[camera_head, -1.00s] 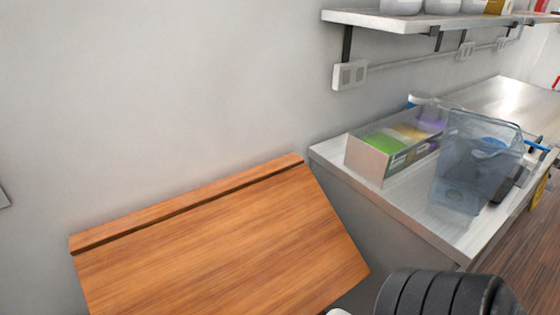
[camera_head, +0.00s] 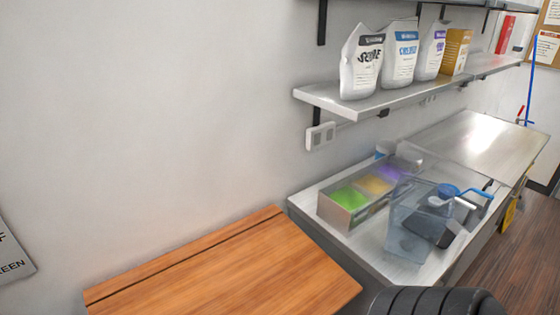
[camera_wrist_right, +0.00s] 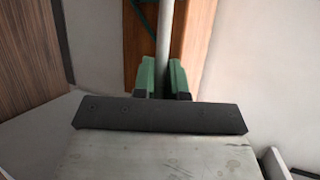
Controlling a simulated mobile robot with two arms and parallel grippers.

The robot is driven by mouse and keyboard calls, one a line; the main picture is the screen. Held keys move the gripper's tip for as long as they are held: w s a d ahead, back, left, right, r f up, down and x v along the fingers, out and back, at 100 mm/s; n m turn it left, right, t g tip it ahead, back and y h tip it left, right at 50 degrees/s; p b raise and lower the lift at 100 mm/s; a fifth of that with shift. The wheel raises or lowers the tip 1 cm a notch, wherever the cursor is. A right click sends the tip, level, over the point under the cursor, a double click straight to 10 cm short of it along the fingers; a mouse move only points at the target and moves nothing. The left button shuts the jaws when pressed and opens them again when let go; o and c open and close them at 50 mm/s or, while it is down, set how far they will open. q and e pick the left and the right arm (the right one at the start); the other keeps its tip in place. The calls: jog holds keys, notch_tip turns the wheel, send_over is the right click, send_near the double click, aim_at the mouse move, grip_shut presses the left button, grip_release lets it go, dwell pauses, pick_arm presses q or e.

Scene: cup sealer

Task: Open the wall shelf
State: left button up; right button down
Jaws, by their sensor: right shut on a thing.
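The wall shelf (camera_head: 230,265) is an orange-brown wooden board at the lower left of the head view. Its back strip meets the wall, with a dark seam along it, and the board spreads out from the wall. The picture's bottom edge cuts it off. In the right wrist view, my right gripper (camera_wrist_right: 166,78) has its green fingers shut on a thin grey rod (camera_wrist_right: 162,35). Orange-brown wood (camera_wrist_right: 139,50) shows behind the fingers. How the rod joins the board is hidden. My left gripper is in neither view.
A metal counter (camera_head: 375,255) stands right of the board, carrying a box with coloured compartments (camera_head: 350,207) and a clear container (camera_head: 410,245). A fixed shelf (camera_head: 375,103) above holds several bags. The wall above the board is bare.

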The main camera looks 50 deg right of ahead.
jog(key=shift+r, duration=0.5)
jog(key=c, duration=1.5)
grip_release()
jog(key=shift+w, duration=0.1)
jog(key=shift+o, duration=0.2)
jog(key=shift+f, duration=0.1)
jog(key=b+v, duration=0.2)
jog(key=v, duration=0.9)
jog(key=shift+w+d, duration=0.1)
